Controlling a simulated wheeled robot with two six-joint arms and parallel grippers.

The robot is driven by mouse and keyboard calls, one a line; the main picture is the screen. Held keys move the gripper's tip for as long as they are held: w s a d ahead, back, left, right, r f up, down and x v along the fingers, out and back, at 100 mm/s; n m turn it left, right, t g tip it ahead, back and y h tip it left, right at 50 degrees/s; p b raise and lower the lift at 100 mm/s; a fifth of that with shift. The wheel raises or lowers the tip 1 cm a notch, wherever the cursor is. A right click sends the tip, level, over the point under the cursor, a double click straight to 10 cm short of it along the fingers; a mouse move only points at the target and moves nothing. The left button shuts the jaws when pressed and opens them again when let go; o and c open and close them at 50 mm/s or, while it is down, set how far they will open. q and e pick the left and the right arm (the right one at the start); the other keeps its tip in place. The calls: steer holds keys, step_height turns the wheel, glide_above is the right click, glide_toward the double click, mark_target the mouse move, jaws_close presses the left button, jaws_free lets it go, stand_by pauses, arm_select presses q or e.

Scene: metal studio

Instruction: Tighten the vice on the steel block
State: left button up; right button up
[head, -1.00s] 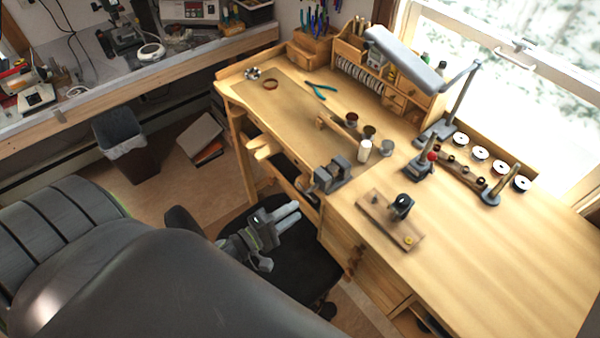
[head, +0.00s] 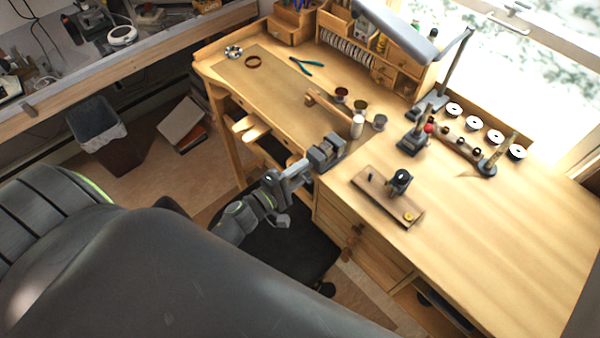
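The grey vice (head: 326,153) is mounted at the front edge of the wooden bench, left of the drawers. A steel block cannot be told apart from the grey vice jaws at this size. My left gripper (head: 298,178) reaches up from the lower left to the near side of the vice. Its fingertips overlap the vice's front end in the picture, and I cannot tell whether they touch it or close on its handle. My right gripper is not in view.
On the bench (head: 480,240), a wooden board with a small dark tool (head: 400,182) lies right of the vice. A lamp (head: 450,70) stands at the back. The bench's right part is clear. A black stool seat (head: 290,245) is below.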

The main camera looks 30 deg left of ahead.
arm_select(q)
steer(key=shift+d, duration=0.1)
jaws_close()
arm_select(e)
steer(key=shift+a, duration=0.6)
